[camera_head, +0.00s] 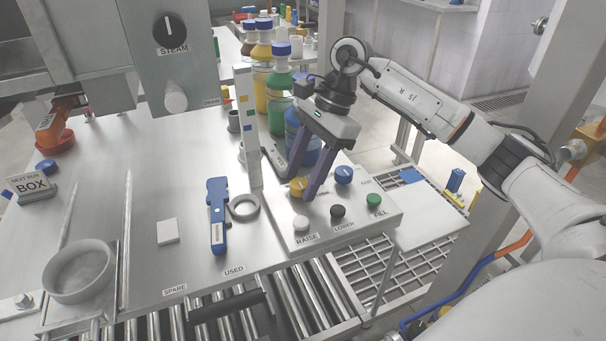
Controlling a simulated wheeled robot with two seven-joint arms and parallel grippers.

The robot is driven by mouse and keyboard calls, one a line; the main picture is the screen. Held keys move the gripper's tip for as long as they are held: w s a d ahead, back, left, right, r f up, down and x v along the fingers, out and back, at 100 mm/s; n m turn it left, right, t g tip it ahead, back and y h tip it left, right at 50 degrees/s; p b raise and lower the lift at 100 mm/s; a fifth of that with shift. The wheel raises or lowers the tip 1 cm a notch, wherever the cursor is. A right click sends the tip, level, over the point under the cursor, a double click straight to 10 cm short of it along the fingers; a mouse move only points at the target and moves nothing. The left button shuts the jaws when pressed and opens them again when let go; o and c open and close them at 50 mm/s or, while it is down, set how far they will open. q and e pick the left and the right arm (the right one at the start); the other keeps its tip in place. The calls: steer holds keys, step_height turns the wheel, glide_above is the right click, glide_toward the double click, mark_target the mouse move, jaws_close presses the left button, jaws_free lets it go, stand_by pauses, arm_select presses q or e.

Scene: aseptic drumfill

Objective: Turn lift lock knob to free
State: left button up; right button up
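A control panel (375,222) on the right of the steel table carries a yellow knob (298,187) and a blue knob (343,175). In front of them are a white RAISE button (301,223), a dark LOWER button (338,211) and a green FILL button (374,200). I cannot read which knob is the lift lock. My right gripper (300,185) points down over the panel, its two purple fingers spread apart, with the yellow knob showing between the fingertips. I cannot tell whether they touch it. My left gripper is not in view.
An upright pale post (249,130) stands left of my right gripper. Bottles, including a green one (279,92), stand behind it. A blue handheld tool (217,215) and a grey ring (244,207) lie on the table. A STEAM knob box (172,60) overhangs the back.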

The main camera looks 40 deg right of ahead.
steer(key=c, duration=0.9)
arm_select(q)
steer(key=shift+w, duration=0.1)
arm_select(e)
steer(key=shift+m, duration=0.4)
steer(key=m, duration=0.2)
steer(key=m+t+b, duration=0.1)
steer(key=shift+s+m+t+h, duration=0.15)
steer(key=shift+m+t+h, duration=0.15)
steer(key=shift+m, duration=0.1)
steer(key=m+t+h+b, duration=0.1)
steer(key=m, duration=0.3)
steer(key=shift+s+a, duration=0.1)
steer(key=shift+a, duration=0.05)
steer(key=m, duration=0.2)
steer(key=m+t+h, duration=0.1)
steer(key=m, duration=0.1)
steer(key=shift+a+h, duration=0.15)
steer(key=shift+h, duration=0.15)
steer(key=m+h+b, duration=0.1)
steer(key=m, duration=0.1)
steer(key=shift+m, duration=0.3)
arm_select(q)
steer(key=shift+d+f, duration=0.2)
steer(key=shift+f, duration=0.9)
arm_select(e)
steer(key=shift+a+m+h, duration=0.1)
steer(key=shift+m+h, duration=0.4)
steer(key=shift+m, duration=0.8)
